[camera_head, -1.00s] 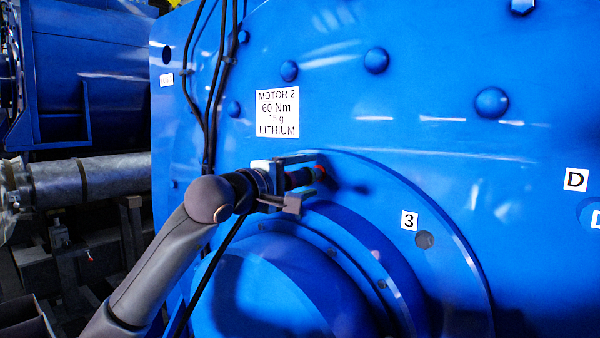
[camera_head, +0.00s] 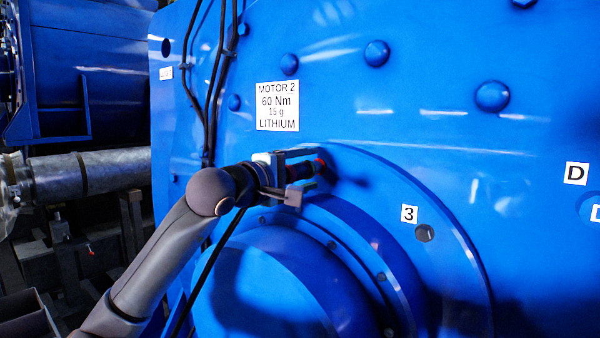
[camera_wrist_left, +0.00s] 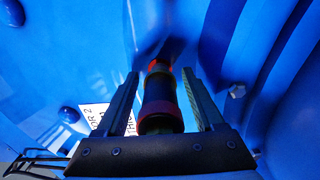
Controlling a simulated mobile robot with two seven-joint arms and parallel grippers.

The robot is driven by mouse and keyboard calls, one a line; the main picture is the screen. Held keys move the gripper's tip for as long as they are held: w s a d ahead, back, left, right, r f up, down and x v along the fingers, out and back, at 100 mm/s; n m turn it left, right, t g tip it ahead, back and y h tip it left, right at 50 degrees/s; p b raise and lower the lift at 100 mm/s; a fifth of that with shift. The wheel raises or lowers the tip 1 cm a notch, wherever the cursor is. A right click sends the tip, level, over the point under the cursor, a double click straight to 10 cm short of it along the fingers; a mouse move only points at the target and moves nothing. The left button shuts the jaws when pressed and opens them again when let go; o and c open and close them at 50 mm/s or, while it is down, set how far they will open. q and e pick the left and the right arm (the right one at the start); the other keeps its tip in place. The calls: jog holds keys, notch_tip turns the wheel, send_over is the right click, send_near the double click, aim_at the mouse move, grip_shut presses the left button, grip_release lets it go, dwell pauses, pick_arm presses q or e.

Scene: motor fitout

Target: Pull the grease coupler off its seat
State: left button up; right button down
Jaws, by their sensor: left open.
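The grease coupler (camera_wrist_left: 160,105) is a dark cylinder with red and yellowish bands. In the left wrist view it stands between the two fingers of my left gripper (camera_wrist_left: 160,90), with a gap showing on each side. Its far end with an orange-red band meets the blue motor face. In the head view the coupler (camera_head: 301,170) shows between the fingers of my left gripper (camera_head: 303,172), its red tip against the motor's round flange. The gripper is open around it. My right gripper is in neither view.
The blue motor (camera_head: 400,90) fills most of the head view, with bolt heads and a "MOTOR 2" label (camera_head: 278,106). Black cables (camera_head: 210,90) hang down near my left arm. A round hub (camera_head: 270,285) bulges below the gripper. A grey pipe (camera_head: 90,171) lies at left.

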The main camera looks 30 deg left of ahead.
pick_arm(q)
grip_shut()
dwell(0.7)
dwell(0.6)
jog(key=shift+s+f, duration=0.1)
jog(key=shift+s, duration=0.05)
jog(key=shift+s+a+b, duration=0.15)
jog(key=shift+s+b, duration=0.6)
jog(key=shift+s, duration=0.65)
jog(key=shift+s+a+b, duration=0.1)
jog(key=shift+s+b, duration=0.65)
jog(key=shift+s, duration=0.65)
